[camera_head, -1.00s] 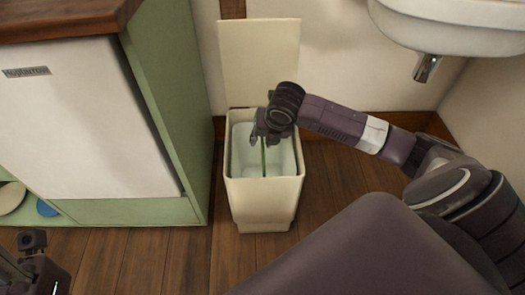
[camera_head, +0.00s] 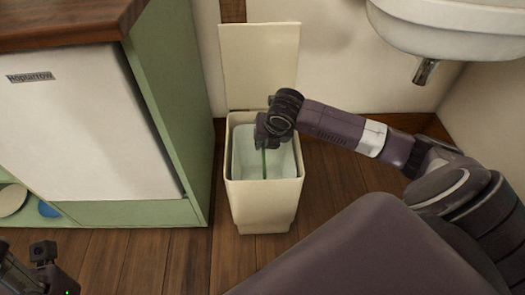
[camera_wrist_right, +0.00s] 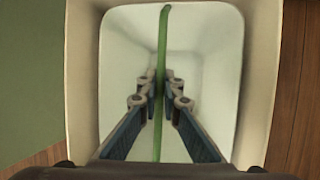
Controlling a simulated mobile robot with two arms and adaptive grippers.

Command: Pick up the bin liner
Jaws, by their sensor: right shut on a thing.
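The bin liner (camera_head: 281,160) is a pale white inner lining with a rounded rim, sitting inside the open cream bin (camera_head: 263,200). A thin green strip (camera_head: 264,163) runs across its opening. In the wrist view the liner (camera_wrist_right: 205,65) fills most of the picture, with the green strip (camera_wrist_right: 162,40) crossing its middle. My right gripper (camera_head: 262,140) is over the bin mouth; in the wrist view its fingers (camera_wrist_right: 160,91) are closed on the strip from both sides. My left gripper (camera_head: 48,262) shows only partly at the lower left corner, its fingertips unclear.
The bin's raised lid (camera_head: 259,62) stands against the wall behind. A green and white cabinet (camera_head: 170,120) stands close on the left, and a white sink (camera_head: 450,20) hangs at upper right. Wooden floor (camera_head: 130,255) lies clear in front of the cabinet.

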